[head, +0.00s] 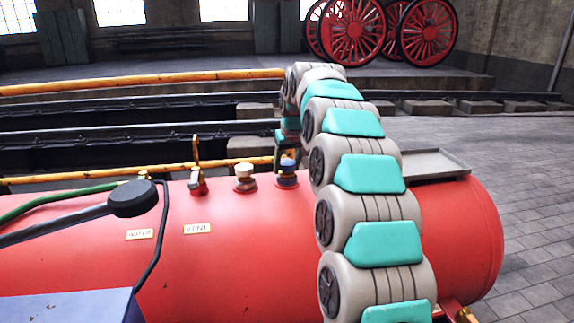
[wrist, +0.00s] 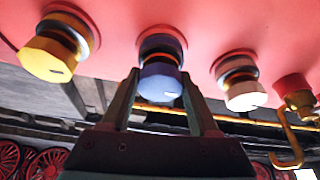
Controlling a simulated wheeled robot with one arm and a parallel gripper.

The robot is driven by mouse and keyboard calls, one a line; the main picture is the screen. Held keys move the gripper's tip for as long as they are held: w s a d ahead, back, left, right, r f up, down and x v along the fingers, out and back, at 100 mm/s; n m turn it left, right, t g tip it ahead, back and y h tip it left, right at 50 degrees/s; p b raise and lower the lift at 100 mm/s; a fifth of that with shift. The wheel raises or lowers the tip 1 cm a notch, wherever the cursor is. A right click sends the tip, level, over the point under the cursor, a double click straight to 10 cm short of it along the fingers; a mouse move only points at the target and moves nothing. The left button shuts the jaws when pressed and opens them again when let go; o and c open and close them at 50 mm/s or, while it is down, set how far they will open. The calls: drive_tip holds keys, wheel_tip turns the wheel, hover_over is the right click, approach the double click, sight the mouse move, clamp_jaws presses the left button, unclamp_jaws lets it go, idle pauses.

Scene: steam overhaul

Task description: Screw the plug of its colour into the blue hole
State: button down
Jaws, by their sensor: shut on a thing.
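The blue plug (wrist: 160,84) is between the fingertips of my gripper (wrist: 162,92) in the wrist view. My gripper is shut on it. The plug lines up with a blue-ringed hole (wrist: 162,45) on the red boiler and appears to be at its mouth. I cannot tell how deep the thread sits. In the head view the blue plug (head: 288,164) shows low under my gripper (head: 287,152), on top of the boiler, and my arm partly hides the gripper.
A white plug (head: 244,170) stands beside the blue one on the red boiler (head: 230,255). A yellow plug (wrist: 48,58) sits on its other side in the wrist view. A brass valve (head: 197,180) stands farther left. A grey tray (head: 436,162) lies right of my arm.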

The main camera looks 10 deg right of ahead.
drive_tip(key=shift+c, duration=0.3)
unclamp_jaws()
drive_tip(key=shift+c, duration=0.9)
